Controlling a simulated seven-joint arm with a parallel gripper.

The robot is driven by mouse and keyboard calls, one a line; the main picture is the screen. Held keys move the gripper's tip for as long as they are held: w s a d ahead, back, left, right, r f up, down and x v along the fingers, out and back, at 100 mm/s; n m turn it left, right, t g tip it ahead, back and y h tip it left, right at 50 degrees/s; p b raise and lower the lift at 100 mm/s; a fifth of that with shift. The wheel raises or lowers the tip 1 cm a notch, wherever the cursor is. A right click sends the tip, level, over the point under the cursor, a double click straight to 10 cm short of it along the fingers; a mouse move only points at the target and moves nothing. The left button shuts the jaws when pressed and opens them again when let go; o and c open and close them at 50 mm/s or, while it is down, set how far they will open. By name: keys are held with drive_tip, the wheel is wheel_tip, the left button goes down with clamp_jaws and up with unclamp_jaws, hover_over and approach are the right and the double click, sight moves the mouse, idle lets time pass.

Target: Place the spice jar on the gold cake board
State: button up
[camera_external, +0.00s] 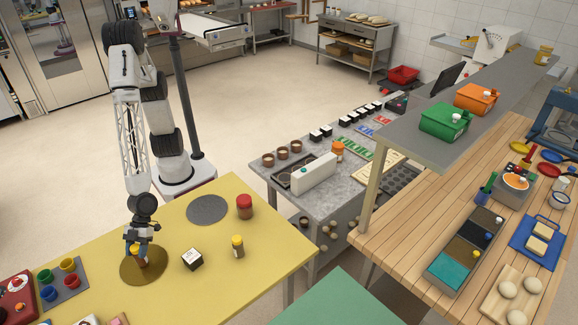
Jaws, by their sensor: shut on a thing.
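The gold cake board (128,274) is a dark gold disc lying flat on the yellow table. My gripper (139,253) points down over the board and is shut on a small jar (143,262), which I take to be the spice jar. The jar looks upright, with a yellowish top and brownish body, and is partly hidden by the fingers. It is over the board's middle. I cannot tell whether its base touches the board. A similar jar with a yellow lid (237,246) stands upright to the right, off the board.
A red-lidded jar (244,206) and a grey round mat (207,210) are farther back. Coloured cups (68,265) on a grey mat are at left. The table between board and right edge has free room.

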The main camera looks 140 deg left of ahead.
drive_tip(key=shift+f, duration=0.1)
drive_tip(key=o, duration=1)
drive_tip(key=v, duration=1.2)
drive_tip(key=shift+a, duration=0.1)
